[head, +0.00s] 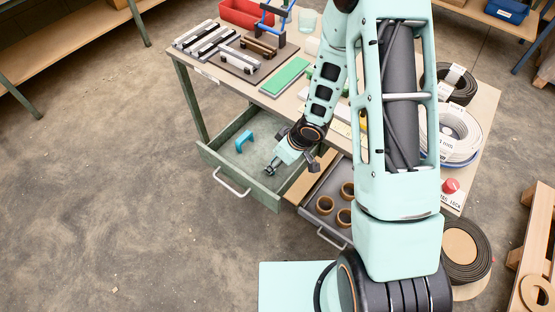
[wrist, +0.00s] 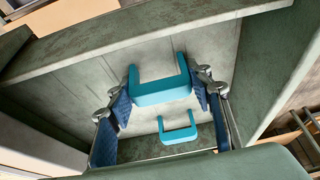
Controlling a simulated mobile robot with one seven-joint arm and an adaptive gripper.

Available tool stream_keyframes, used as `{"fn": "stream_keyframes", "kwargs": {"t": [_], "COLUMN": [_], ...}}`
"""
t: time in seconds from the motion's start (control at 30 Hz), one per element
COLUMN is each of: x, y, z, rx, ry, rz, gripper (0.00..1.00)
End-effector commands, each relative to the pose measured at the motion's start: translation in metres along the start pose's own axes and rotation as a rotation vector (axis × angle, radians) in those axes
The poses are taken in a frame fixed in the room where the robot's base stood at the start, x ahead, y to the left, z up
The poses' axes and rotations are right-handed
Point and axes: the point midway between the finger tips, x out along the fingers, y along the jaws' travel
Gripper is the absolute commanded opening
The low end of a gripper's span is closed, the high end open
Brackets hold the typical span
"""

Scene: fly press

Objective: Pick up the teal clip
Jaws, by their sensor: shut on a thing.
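Two teal U-shaped clips show in the wrist view. The nearer, larger clip (wrist: 160,94) sits between the blue pads of my gripper (wrist: 163,100), which is shut on it. The other teal clip (wrist: 178,136) lies apart, farther from the camera, on the drawer floor. In the head view this loose clip (head: 244,140) lies in the open green drawer (head: 222,136), left of my gripper (head: 271,168). My gripper is over the drawer near its front right. The held clip is too small and hidden to make out clearly in the head view.
The drawer's walls and front with its handle (head: 232,184) stand close around my gripper. A second open drawer with several brown rings (head: 325,204) is to the right. The tabletop above carries a green block (head: 286,77), a red bin (head: 245,12) and cable coils (head: 455,132).

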Motion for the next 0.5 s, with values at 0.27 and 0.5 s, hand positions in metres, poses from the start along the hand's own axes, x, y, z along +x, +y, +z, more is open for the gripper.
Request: {"fn": "stream_keyframes", "kwargs": {"t": [0.27,0.5], "x": [-0.033,-0.08], "y": [0.001,-0.04], "z": [-0.014,-0.025], "rx": [0.002,-0.004], "ry": [0.004,0.003], "rz": [0.002,0.002], "gripper": [0.31,0.31]}}
